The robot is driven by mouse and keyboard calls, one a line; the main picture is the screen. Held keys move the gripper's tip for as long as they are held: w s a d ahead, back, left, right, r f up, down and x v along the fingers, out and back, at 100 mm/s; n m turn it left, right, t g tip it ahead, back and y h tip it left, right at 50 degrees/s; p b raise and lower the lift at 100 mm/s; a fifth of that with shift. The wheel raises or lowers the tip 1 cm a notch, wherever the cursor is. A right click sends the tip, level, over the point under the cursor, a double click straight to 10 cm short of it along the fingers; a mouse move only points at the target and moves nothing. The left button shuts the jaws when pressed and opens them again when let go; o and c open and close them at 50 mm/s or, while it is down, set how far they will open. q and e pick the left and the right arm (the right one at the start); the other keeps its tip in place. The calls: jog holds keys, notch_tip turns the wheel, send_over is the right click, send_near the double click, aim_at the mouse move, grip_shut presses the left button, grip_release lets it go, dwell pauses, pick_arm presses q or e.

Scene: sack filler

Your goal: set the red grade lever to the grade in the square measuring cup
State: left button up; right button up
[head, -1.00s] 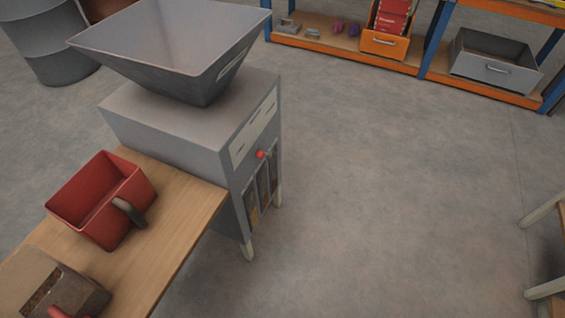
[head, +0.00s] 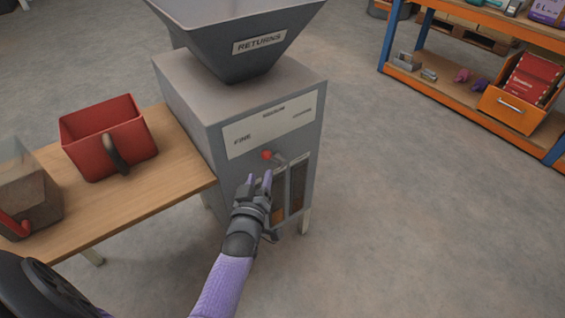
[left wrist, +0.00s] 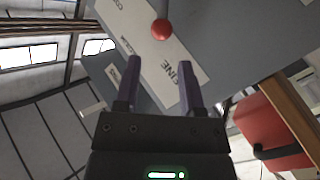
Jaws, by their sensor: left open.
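The red grade lever's knob (head: 267,155) is on the front of the grey sack filler (head: 190,100), below a white label strip (head: 270,124). FINE is readable at the strip's left end; I cannot tell which grade the lever points to. A square clear-walled cup (head: 30,200) with brown contents and a red handle stands on the table at far left; its grain size is unclear. My left gripper (head: 260,177) is open and empty, just below the knob. In the left wrist view the knob (left wrist: 160,29) lies ahead of the open fingers (left wrist: 158,78). My right gripper is not in view.
A red scoop (head: 110,140) with a dark handle stands on the wooden table (head: 150,200) beside the filler. A hopper (head: 245,45) marked RETURNS tops the filler. Shelving (head: 440,85) with an orange bin (head: 512,108) is at right. The floor between is clear.

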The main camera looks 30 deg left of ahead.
aim_at(265, 159)
pick_arm(q)
jog(key=b+x, duration=0.1)
jog(key=x, duration=0.1)
jog(key=b+x, duration=0.1)
jog(key=x, duration=0.1)
jog(key=b+x, duration=0.1)
jog(key=x, duration=0.1)
jog(key=shift+w+a+f, duration=0.25)
jog(key=shift+w+f, duration=0.05)
jog(key=shift+w+a+r, duration=0.15)
jog(key=shift+w+r, duration=0.05)
jog(key=shift+w, duration=0.2)
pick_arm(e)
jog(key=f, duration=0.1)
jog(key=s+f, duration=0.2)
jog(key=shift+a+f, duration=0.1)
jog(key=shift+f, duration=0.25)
pick_arm(q)
jog(key=shift+c, duration=0.6)
grip_shut()
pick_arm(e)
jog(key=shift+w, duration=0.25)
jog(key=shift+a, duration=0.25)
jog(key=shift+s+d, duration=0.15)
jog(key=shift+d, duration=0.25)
